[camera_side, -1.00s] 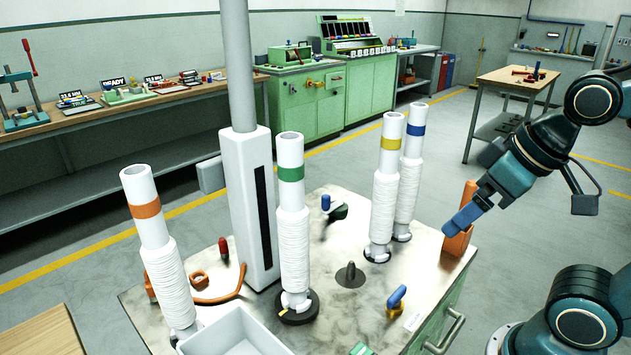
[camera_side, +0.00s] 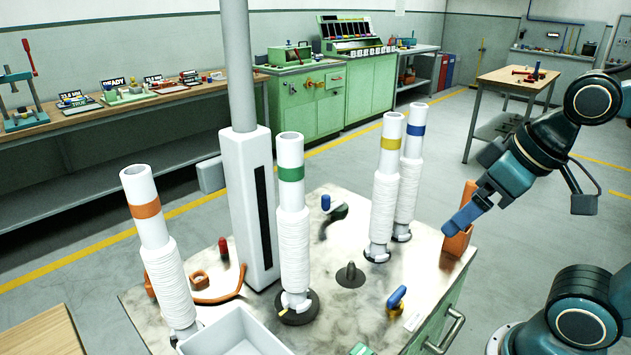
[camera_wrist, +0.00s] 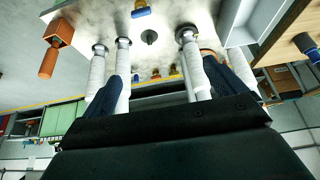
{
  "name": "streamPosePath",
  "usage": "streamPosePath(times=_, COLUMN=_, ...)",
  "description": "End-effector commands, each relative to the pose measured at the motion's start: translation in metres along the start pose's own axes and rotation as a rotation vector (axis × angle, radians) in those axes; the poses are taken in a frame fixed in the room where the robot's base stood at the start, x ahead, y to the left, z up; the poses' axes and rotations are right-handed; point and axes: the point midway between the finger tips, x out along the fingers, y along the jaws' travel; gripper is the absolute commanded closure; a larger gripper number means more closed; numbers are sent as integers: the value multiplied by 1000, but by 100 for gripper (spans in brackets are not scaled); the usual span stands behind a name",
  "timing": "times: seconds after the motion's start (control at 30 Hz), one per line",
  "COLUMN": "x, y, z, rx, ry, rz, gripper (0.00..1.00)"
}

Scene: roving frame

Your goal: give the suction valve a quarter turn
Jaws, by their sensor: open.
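Which part is the suction valve is not labelled legibly. A small valve with a blue lever (camera_side: 397,297) on a brass-coloured body stands at the front right of the bench top; what looks like the same blue lever shows at the top of the wrist view (camera_wrist: 140,12). Another blue-topped fitting (camera_side: 326,203) stands towards the back, beside a dark curved part. My gripper (camera_side: 465,217) hangs at the right edge of the bench, by the orange block, apart from both blue parts. In the wrist view my gripper (camera_wrist: 170,85) has its fingers wide apart, with nothing gripped between them.
Tall white bobbins with orange (camera_side: 145,211), green (camera_side: 290,174), yellow (camera_side: 390,143) and blue bands stand on the bench top (camera_side: 340,315). A bare spindle (camera_side: 350,274) stands mid-bench. A white column (camera_side: 250,200) and open tray (camera_side: 235,335) are left. An orange block (camera_side: 458,240) stands near my gripper.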

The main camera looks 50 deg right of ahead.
Motion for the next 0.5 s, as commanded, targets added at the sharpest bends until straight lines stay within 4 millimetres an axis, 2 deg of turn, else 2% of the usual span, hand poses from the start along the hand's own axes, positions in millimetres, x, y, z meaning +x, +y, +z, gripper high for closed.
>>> streamPosePath(times=0.03, x=0, y=0, z=0, rx=0, ry=0, rz=0, gripper=12)
streamPosePath(times=0.3, x=6, y=2, z=-5, rx=57, ry=-29, rz=2, gripper=64)
streamPosePath(times=0.5, x=22, y=7, z=-16, rx=201, ry=-98, rz=7, gripper=64)
